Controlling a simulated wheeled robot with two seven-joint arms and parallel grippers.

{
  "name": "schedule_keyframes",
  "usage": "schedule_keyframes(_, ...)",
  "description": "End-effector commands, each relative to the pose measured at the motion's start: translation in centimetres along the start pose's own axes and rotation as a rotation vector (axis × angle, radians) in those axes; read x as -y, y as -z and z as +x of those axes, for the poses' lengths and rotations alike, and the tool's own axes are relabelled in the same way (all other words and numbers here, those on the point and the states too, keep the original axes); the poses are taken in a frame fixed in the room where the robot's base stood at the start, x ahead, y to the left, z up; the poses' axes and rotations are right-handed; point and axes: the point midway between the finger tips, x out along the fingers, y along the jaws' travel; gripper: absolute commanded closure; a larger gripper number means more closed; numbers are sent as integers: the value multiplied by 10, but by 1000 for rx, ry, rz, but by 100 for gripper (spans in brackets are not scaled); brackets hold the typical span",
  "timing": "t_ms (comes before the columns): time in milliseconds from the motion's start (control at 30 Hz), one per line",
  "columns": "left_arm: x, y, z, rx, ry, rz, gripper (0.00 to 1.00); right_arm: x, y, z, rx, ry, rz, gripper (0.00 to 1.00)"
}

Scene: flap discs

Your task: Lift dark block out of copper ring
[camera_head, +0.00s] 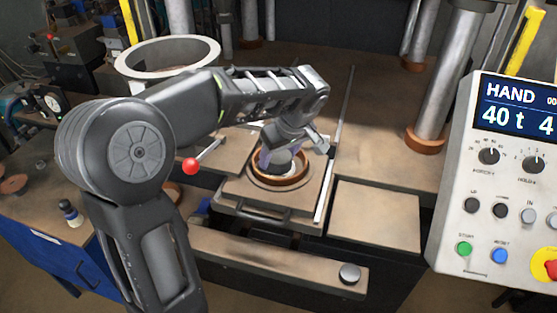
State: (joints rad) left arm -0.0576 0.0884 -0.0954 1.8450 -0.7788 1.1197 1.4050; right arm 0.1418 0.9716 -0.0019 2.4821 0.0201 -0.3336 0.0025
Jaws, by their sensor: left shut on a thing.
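The copper ring (281,184) sits on the square plate of the press, in the middle of the camera_head view. My left gripper (282,158) reaches down into the ring from above and is shut on the dark block (280,168). The gripper hides most of the block, and only a small greyish part shows within the ring. I cannot tell whether the block is clear of the ring's floor. My right gripper is not in view.
Steel columns with copper collars (426,138) stand behind and to the right. A control panel (502,180) fills the right side. A large pale-rimmed cylinder (168,50) and a red-knobbed lever (191,166) are at the left. The flat plate (375,215) right of the ring is clear.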

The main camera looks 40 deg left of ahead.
Motion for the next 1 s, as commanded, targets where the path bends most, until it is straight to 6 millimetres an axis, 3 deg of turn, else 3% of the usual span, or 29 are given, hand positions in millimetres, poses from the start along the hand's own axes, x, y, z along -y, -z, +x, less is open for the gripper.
schedule_keyframes(300, 0, 0, 0, 0, 0, 0, 96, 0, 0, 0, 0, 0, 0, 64)
schedule_keyframes(633, -1, 3, -5, -2, -3, -2, 96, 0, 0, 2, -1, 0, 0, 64)
schedule_keyframes(767, -1, 8, -18, -2, -5, -2, 96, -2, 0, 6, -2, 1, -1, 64)
schedule_keyframes(1000, -2, 26, -61, -3, -6, -3, 96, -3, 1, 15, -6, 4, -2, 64)
